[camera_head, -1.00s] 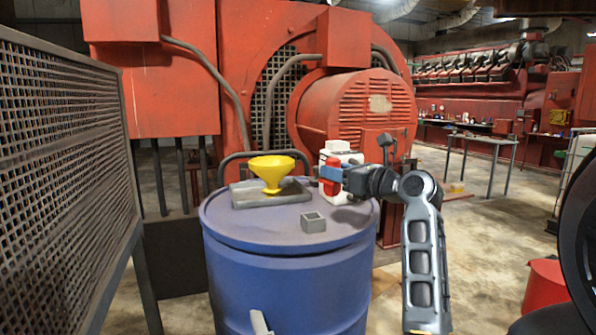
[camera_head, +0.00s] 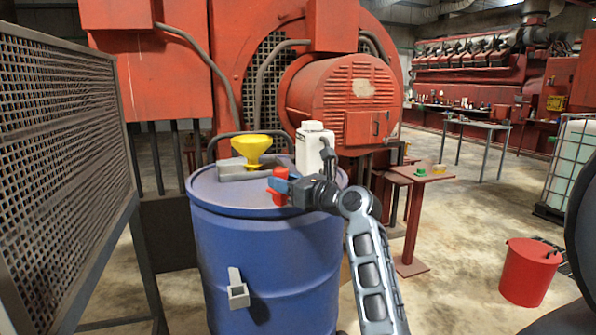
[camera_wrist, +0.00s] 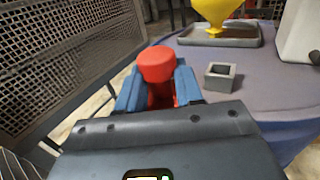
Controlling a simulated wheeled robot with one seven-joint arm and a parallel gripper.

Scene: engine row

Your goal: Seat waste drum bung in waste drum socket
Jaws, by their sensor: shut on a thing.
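My gripper (camera_head: 282,186) is shut on the red bung (camera_wrist: 157,68), which sits between its blue fingers. In the head view they show over the front right part of the blue waste drum's lid (camera_head: 225,190). A small grey square socket (camera_wrist: 220,77) with an open top stands on the lid, to the right of the bung in the wrist view and apart from it. In the head view my gripper seems to hide this socket. A grey bracket with a square opening (camera_head: 238,292) is fixed on the drum's front side.
A yellow funnel (camera_head: 252,148) stands on a grey tray (camera_head: 232,172) at the lid's back, with a white jug (camera_head: 314,148) to its right. A mesh panel (camera_head: 60,170) stands at left. A red bucket (camera_head: 528,272) and small table (camera_head: 420,176) are at right.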

